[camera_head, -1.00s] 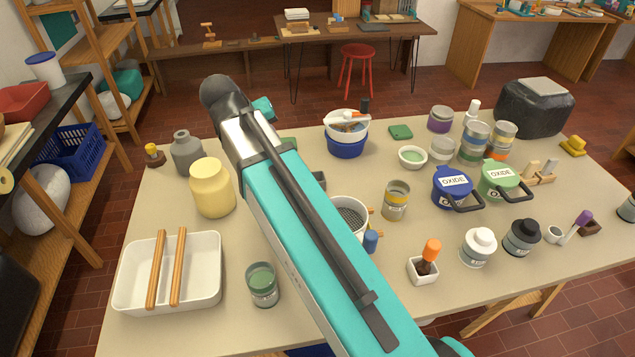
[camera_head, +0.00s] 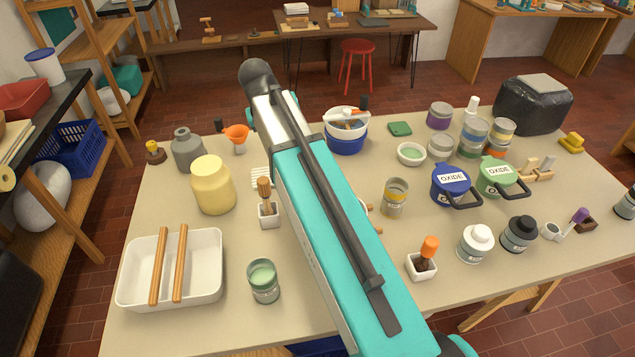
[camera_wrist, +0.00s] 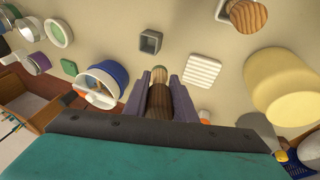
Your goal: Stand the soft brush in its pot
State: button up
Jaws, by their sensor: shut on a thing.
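My gripper (camera_wrist: 159,80) shows in the wrist view, its two grey-purple fingers shut on a wooden brush (camera_wrist: 159,100) with a pale end and a darker brown part. I take this to be the soft brush; the fingers hide its sides. A small dark grey square pot (camera_wrist: 150,41), open and seemingly empty, stands on the table ahead of the fingertips, apart from the brush. In the head view my arm hides the gripper, the held brush and this pot.
A white pot with a wooden brush (camera_head: 265,188) stands left of my arm, near a white ridged pad (camera_wrist: 203,72) and a yellow jar (camera_head: 213,187). Bare table lies around the grey pot.

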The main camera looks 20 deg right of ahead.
jog(key=d+f+g+y+p, duration=0.2)
jog(key=d+f+y, duration=0.1)
jog(key=d, duration=0.6)
jog(key=shift+w+f+m+g+y, duration=0.2)
jog(key=shift+f+m+g+y, duration=0.05)
jog(key=shift+m+g+y, duration=0.05)
notch_tip(320, 180, down, 6)
jog(key=p, duration=0.2)
jog(key=shift+f, duration=0.15)
dwell(0.3)
jog(key=shift+f+p, duration=0.6)
jog(key=shift+f, duration=1.25)
jog(key=shift+f, duration=0.1)
jog(key=o, duration=1)
jog(key=shift+o, duration=0.2)
